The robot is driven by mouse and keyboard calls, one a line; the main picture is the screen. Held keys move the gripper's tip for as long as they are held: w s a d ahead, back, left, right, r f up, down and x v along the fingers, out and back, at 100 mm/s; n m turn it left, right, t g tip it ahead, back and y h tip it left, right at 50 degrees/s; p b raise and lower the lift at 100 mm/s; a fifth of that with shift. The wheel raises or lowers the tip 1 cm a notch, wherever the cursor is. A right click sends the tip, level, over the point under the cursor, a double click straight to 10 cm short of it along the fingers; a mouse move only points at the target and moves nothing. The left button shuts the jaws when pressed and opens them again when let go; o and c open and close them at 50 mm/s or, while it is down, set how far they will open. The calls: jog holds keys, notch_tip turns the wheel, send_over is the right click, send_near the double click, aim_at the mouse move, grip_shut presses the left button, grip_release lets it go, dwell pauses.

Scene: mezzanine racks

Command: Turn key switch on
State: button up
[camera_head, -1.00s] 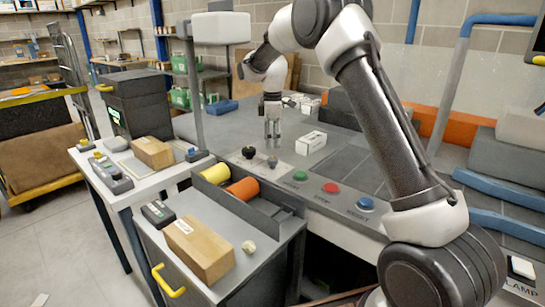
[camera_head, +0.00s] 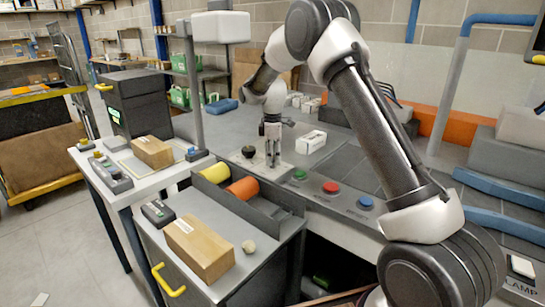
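My gripper (camera_head: 272,164) points straight down over the control panel (camera_head: 315,199) at the front edge of the grey bench. Its fingertips are at the small dark grey switch, which they now hide; whether they touch or grip it cannot be seen. The fingers are close together, and whether they are shut is unclear. A black knob (camera_head: 249,152) stands just left of the fingers. The panel labels are too small to read, so I cannot confirm which of the two is the key switch.
Right of the gripper are green (camera_head: 300,175), red (camera_head: 331,187) and blue (camera_head: 365,202) buttons. A white box (camera_head: 311,142) lies behind them. A grey post (camera_head: 193,95) rises to the left.

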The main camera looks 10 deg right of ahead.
jog(key=shift+c, duration=1.4)
jog(key=m, duration=0.4)
jog(key=shift+m, duration=0.3)
jog(key=m, duration=0.4)
jog(key=shift+m, duration=0.3)
jog(key=m, duration=0.4)
jog(key=shift+m, duration=2.4)
